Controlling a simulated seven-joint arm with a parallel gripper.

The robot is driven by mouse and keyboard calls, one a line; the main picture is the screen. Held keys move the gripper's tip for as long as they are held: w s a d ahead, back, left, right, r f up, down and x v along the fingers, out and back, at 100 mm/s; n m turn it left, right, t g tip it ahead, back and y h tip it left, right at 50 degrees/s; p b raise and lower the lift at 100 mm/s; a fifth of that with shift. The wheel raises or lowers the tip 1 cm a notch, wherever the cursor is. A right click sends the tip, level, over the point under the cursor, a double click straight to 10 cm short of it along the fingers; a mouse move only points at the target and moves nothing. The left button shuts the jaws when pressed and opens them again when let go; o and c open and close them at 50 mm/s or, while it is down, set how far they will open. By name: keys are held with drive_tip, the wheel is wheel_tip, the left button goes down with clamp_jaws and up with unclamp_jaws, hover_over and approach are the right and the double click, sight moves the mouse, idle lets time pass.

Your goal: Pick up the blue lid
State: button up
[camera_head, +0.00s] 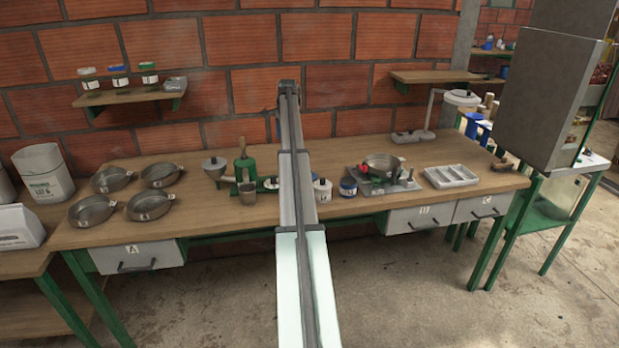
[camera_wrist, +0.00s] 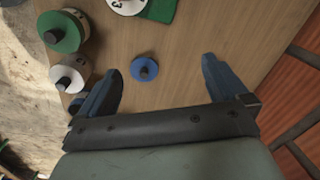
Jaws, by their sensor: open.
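The blue lid (camera_wrist: 144,69), a small round disc with a dark knob at its centre, lies on the wooden tabletop in the wrist view. My gripper (camera_wrist: 162,66) is open above the table, with one blue finger on each side of the lid. The lid is nearer the left finger, and I see no contact. The gap between the fingers is empty apart from the lid below it. In the head view my arm hides the gripper, and I cannot make out the loose lid there.
A green-lidded jar (camera_wrist: 62,32) and a white-lidded jar (camera_wrist: 70,72) stand left of the lid, near the table edge. The brick wall (camera_wrist: 300,85) is close by.

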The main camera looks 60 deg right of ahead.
drive_tip(key=s+d+f+g, duration=0.1)
drive_tip(key=s+d+f, duration=0.2)
drive_tip(key=s+d, duration=0.4)
drive_tip(key=f, duration=0.5)
drive_tip(key=a+f, duration=0.1)
drive_tip(key=f, duration=0.2)
drive_tip(key=shift+s, duration=0.35)
drive_tip(key=shift+w+d+f, duration=0.1)
drive_tip(key=shift+w+f, duration=0.1)
drive_tip(key=shift+f, duration=1.15)
drive_tip(key=shift+w+f, duration=0.15)
drive_tip(key=shift+f, duration=1.15)
drive_tip(key=c, duration=1)
drive_tip(key=shift+c, duration=0.2)
